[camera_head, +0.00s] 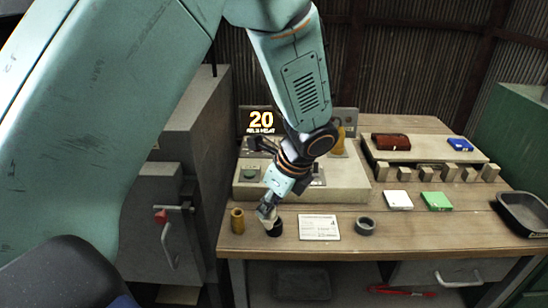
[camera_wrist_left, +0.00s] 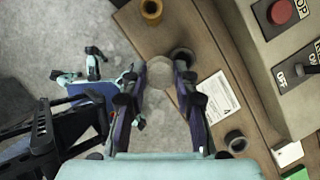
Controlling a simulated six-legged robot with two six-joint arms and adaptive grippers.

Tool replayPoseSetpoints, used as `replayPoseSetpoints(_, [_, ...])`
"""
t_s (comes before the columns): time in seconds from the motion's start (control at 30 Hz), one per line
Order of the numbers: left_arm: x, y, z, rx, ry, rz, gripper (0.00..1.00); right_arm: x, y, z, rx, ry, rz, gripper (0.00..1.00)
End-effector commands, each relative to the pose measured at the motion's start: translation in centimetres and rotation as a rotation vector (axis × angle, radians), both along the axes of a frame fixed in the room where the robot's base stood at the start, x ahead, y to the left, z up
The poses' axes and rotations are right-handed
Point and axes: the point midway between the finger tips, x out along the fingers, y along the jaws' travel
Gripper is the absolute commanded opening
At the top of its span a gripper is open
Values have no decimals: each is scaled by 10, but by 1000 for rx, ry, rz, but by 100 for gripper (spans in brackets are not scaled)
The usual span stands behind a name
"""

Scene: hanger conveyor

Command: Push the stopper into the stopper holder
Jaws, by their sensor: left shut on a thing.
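My left gripper (camera_head: 267,211) is shut on a pale round stopper (camera_wrist_left: 160,73), low over the front edge of the wooden bench. The stopper shows between the two fingers in the left wrist view; in the head view the fingers largely hide it. A dark round cup (camera_head: 276,230), seemingly the stopper holder, stands on the bench right by the fingertips. It also shows in the left wrist view (camera_wrist_left: 184,54), just right of the stopper and partly behind a finger. I cannot tell whether stopper and cup touch. My right gripper is not in view.
A brass cylinder (camera_head: 237,221) stands left of the cup. A printed card (camera_head: 319,228) and a dark ring (camera_head: 365,226) lie to its right. A control box (camera_head: 345,184) stands behind. White (camera_head: 398,200) and green (camera_head: 437,201) blocks and a dark tray (camera_head: 524,213) are further right.

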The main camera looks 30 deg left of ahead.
Motion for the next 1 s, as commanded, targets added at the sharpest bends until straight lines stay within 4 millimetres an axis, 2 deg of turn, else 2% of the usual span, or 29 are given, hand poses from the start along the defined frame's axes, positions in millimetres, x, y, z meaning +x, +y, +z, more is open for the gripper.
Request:
replayPoseSetpoints(0.03, [7, 6, 19, -5, -5, -142, 1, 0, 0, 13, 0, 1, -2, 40])
replayPoseSetpoints(0.1, [16, 12, 32, -7, -6, -334, 1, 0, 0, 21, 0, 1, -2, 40])
replayPoseSetpoints(0.2, [25, 16, 44, -8, -8, -536, 1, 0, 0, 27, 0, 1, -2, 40])
replayPoseSetpoints(0.3, [31, 18, 51, -6, -7, -660, 1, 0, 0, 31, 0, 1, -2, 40])
replayPoseSetpoints(0.43, [35, 18, 54, -3, -5, -731, 1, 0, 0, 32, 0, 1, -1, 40])
replayPoseSetpoints(0.67, [37, 16, 47, 0, -4, -742, 1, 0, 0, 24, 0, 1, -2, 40])
replayPoseSetpoints(1.0, [38, 15, 23, -1, -5, -740, 1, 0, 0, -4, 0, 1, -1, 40])
